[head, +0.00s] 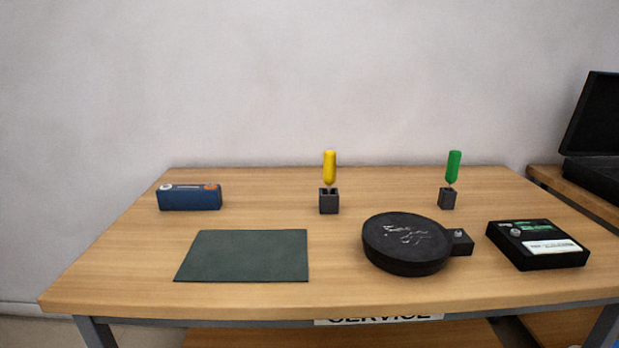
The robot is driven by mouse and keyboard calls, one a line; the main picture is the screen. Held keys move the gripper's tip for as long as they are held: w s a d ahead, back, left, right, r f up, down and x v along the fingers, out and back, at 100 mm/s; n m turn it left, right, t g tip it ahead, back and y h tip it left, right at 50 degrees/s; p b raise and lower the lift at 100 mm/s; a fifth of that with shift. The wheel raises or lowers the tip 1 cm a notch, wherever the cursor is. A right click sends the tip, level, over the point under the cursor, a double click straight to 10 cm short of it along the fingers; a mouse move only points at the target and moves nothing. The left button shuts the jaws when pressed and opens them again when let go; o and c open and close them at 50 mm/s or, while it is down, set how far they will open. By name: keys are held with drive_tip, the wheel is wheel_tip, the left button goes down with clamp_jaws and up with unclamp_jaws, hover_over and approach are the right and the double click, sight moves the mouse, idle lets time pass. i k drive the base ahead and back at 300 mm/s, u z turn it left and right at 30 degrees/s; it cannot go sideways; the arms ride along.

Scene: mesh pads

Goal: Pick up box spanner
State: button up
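Two handled tools stand upright in small dark block holders on the wooden table. One has a yellow handle (329,167) and stands in the holder (329,203) at the back middle. The other has a green handle (453,167) and stands in the holder (447,200) at the back right, leaning slightly. Only a short bit of shaft shows under the green handle, and the tips are hidden in the holders. I cannot tell which of them, if either, is the box spanner. My gripper is not in this view.
The table (150,285) also carries a blue box (190,198), a dark green mat (245,256), a round black pad (405,242) with a side block, and a black labelled case (538,245). An open black case (590,130) stands on a surface at right. The front left is clear.

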sight(329, 156)
drive_tip(key=z, duration=0.6)
drive_tip(key=k, duration=0.15)
drive_tip(key=u, duration=2.7)
drive_tip(key=k, duration=0.65)
drive_tip(key=z, duration=0.25)
drive_tip(key=i, duration=1.1)
drive_tip(key=u, duration=0.1)
